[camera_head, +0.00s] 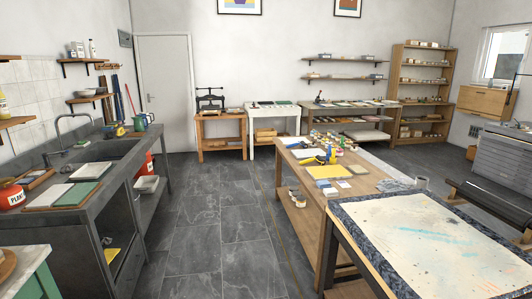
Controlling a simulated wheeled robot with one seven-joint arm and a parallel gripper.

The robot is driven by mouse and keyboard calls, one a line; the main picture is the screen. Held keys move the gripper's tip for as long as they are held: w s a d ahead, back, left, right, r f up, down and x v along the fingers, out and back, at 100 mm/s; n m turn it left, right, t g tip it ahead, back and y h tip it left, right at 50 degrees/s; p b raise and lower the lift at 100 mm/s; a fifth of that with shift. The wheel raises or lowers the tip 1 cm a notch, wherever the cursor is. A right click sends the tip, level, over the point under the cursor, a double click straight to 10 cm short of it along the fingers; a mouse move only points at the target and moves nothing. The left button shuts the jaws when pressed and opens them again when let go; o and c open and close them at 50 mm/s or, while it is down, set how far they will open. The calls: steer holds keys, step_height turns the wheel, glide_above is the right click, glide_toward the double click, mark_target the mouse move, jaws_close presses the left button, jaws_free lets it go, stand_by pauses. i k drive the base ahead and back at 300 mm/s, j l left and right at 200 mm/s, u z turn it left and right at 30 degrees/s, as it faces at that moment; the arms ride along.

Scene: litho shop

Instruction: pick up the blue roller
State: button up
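I cannot pick out the blue roller for certain. A small dark-blue item (320,159) lies among bottles and pots on the wooden work table (388,177) right of centre; it is too small to tell whether it is a roller. Another small blue and yellow item (120,131) stands at the back of the sink counter on the left, also too small to name. My gripper is not in view.
The grey sink counter (66,203) runs along the left. A green-legged table (37,272) cuts into the lower left. Dark tiled floor (215,215) is clear between them, back to the press bench (221,122).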

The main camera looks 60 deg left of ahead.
mark_target(294, 145)
steer(key=u, duration=1.9)
